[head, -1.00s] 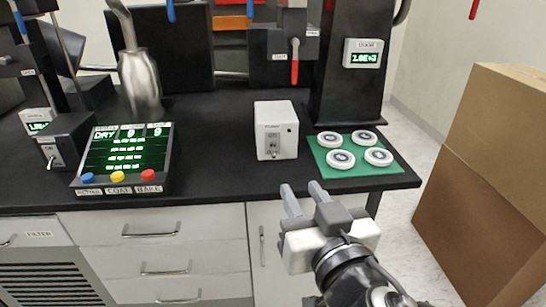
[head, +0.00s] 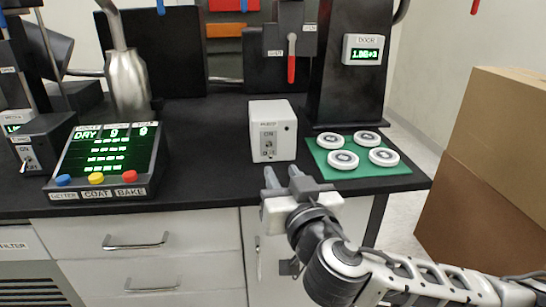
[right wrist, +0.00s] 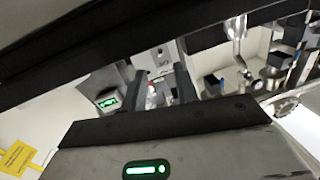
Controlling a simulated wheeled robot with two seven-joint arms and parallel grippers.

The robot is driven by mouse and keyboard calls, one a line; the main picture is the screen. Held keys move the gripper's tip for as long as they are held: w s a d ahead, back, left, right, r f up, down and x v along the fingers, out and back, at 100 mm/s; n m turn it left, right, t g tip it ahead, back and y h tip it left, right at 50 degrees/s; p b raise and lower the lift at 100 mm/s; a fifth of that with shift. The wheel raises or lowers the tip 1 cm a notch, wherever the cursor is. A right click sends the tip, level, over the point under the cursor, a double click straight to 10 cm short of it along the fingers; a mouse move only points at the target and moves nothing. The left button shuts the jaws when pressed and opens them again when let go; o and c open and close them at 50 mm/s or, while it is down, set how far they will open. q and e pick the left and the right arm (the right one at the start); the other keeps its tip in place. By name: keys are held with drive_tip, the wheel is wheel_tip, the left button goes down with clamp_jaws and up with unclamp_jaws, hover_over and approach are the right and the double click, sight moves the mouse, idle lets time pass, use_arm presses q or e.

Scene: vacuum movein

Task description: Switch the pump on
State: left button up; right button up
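The pump box (head: 285,115) is a small white cube with a faint label on the black bench. Its front carries a small toggle switch (head: 268,146) with ON and OFF marks; I cannot clearly tell its position. My right gripper (head: 282,174) is in front of and just below the box at the bench's front edge, fingers pointing towards it. The fingers are apart with nothing between them, and no contact with the switch shows. They also show apart in the right wrist view (right wrist: 160,90). My left gripper is not in view.
A green mat (head: 372,171) with several white discs lies right of the box. A control panel (head: 105,160) with coloured buttons and a black ON/OFF switch box (head: 38,142) stand at left. A red-handled lever (head: 291,65) hangs behind. Cardboard boxes (head: 485,160) stand at right.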

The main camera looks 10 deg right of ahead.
sight(271, 155)
drive_tip(key=w, duration=0.4)
drive_tip(key=w+a, duration=0.1)
drive_tip(key=w, duration=0.2)
drive_tip(key=shift+s, duration=0.1)
clamp_jaws()
